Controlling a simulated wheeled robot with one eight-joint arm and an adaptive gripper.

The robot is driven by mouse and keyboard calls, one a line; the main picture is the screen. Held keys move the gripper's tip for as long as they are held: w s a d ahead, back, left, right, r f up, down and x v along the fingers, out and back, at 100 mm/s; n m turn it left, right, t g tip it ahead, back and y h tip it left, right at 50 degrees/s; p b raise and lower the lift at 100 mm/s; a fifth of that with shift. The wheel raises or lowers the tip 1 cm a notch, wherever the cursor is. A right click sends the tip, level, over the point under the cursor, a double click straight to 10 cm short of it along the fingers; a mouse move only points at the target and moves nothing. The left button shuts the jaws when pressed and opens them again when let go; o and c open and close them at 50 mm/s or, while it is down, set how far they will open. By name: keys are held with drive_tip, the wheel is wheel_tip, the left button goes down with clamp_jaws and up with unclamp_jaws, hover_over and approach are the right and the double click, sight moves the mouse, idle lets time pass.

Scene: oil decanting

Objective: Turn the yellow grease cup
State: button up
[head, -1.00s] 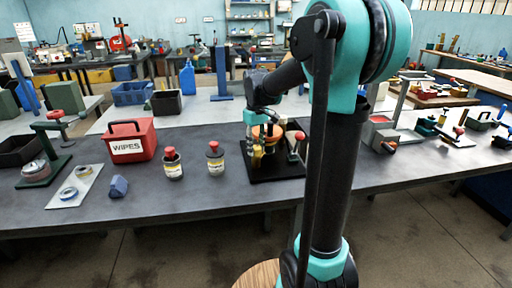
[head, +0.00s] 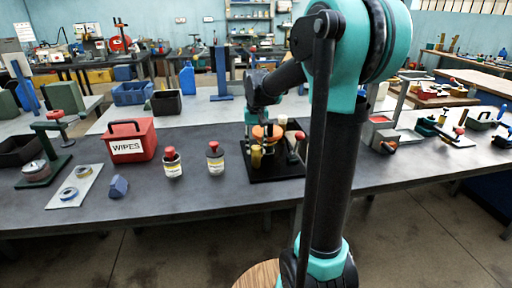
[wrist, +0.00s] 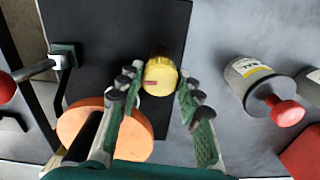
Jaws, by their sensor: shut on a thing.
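The yellow grease cup (wrist: 160,73) stands on a black base plate (wrist: 100,25), between the fingertips of my gripper (wrist: 159,80) in the wrist view. The gripper is shut on it, one finger on each side. The cup bears a small reddish mark. In the head view the cup (head: 256,157) shows small at the front of the black plate (head: 285,172). My gripper there is small and partly hidden among the fixture's parts. An orange disc (wrist: 135,135) lies beside the cup, partly covered by my left finger.
A lever with a red ball knob (wrist: 7,88) stands on the plate's other side. Two grey bottles with red caps (head: 215,160) (head: 171,163) stand left of the plate in the head view. A red wipes box (head: 130,143) is further left. The bench's front edge is clear.

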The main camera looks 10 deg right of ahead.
sight(256, 147)
drive_tip(key=shift+m, duration=0.3)
drive_tip(key=o, duration=0.9)
wheel_tip(256, 147, up, 12)
drive_tip(key=shift+r, duration=0.1)
idle(0.4)
